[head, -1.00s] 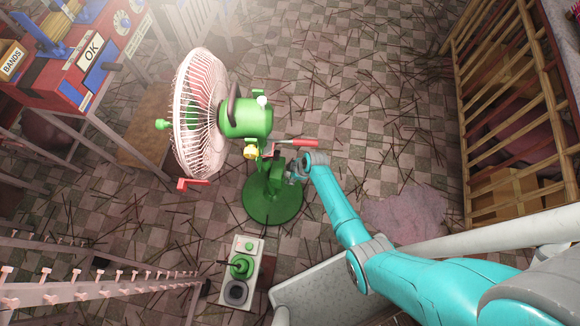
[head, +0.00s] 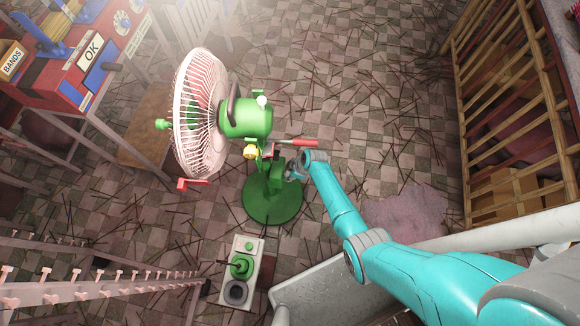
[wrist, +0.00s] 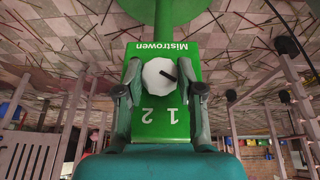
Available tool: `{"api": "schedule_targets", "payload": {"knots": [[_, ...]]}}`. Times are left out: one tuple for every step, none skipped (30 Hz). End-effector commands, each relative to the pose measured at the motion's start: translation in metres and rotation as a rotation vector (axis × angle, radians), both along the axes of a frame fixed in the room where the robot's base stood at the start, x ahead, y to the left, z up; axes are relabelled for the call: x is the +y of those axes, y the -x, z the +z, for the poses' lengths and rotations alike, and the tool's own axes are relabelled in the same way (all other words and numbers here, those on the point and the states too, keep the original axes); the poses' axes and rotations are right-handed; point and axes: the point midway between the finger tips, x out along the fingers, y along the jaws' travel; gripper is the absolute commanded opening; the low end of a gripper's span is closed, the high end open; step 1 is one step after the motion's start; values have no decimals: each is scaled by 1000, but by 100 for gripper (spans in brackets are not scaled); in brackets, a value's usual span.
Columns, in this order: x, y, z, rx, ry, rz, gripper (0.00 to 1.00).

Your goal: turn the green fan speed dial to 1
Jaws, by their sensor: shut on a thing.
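The green fan (head: 246,118) stands on a round green base (head: 270,205). In the wrist view its green control box (wrist: 160,130) reads upside down, with the name Mistrowen and the numbers 1 and 2. The fan speed dial (wrist: 158,74) is a whitish knob with a dark pointer slanting to the lower right of the picture; 1 is printed below right of it, 2 below left. My gripper (wrist: 160,78) is shut on the dial, one finger on each side; the exact contact is hard to see. In the head view my gripper (head: 291,172) is at the fan's stand, the dial hidden.
A white box with a green knob (head: 242,266) stands on the floor below the base. A pegged rack (head: 90,290) is at lower left, a red table (head: 75,75) at upper left, a slatted wooden rack (head: 510,110) at right. Thin sticks litter the tiled floor.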

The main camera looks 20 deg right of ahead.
Motion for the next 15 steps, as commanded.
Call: {"api": "schedule_targets", "payload": {"knots": [[-1, -2, 0, 19, -14, -2, 3], [-1, -1, 0, 31, -22, -3, 3], [-1, -1, 0, 43, -31, -2, 3], [-1, -1, 0, 50, -37, -1, 3], [-1, -1, 0, 56, -41, -2, 3], [-1, -1, 0, 60, -43, -1, 3], [-1, 0, 0, 61, -44, -1, 3], [-1, 0, 0, 62, -45, -1, 3], [-1, 0, 0, 61, -45, 0, 3], [-1, 0, 0, 60, -45, 0, 3], [-1, 0, 0, 60, -45, 0, 3], [-1, 0, 0, 60, -45, 0, 3], [-1, 0, 0, 60, -45, 0, 3], [-1, 0, 0, 60, -45, 0, 3], [-1, 0, 0, 60, -45, 0, 47]]}}
